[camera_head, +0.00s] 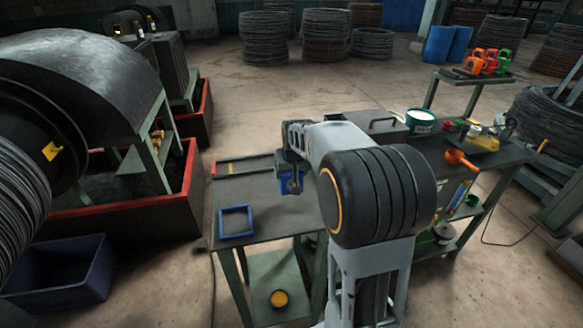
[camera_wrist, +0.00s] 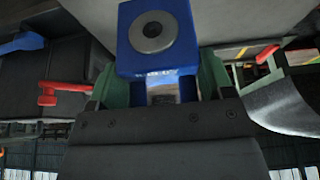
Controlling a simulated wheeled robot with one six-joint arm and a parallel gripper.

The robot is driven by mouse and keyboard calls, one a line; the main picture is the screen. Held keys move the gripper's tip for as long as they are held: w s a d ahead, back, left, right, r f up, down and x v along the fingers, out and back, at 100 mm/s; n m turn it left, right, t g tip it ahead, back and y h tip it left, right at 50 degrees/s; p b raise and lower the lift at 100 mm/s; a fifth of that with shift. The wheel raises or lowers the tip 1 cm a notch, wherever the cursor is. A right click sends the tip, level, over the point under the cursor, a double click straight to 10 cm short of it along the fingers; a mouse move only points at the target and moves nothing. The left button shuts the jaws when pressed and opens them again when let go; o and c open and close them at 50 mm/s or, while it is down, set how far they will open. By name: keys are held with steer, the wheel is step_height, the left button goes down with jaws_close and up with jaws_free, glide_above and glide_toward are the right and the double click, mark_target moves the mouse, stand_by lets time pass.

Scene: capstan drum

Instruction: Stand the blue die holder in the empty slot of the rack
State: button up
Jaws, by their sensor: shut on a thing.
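The blue die holder (camera_wrist: 155,40) is a blue block with a grey round die in its face. My gripper (camera_wrist: 160,84) is shut on it, with a green finger on each side of its narrower part. In the head view the blue holder (camera_head: 291,184) hangs from my gripper above the workbench, partly hidden by the arm. The rack (camera_head: 474,75) is on a small raised stand at the back right, far from my gripper. Orange, red and green holders (camera_head: 488,60) stand in it. Its empty slot cannot be made out at this size.
A blue square frame (camera_head: 236,221) lies on the workbench (camera_head: 255,190) at the left. A white-topped tub (camera_head: 420,120), an orange-handled tool (camera_head: 459,158) and several small items occupy the right bench. A blue bin (camera_head: 62,272) stands on the floor. Open floor lies behind the benches.

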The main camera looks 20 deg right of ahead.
mark_target(291, 179)
steer(key=shift+w+d+f, duration=0.1)
steer(key=shift+w+f, duration=0.2)
steer(key=shift+f, duration=1.45)
steer(key=shift+f, duration=0.2)
steer(key=o, duration=1.8)
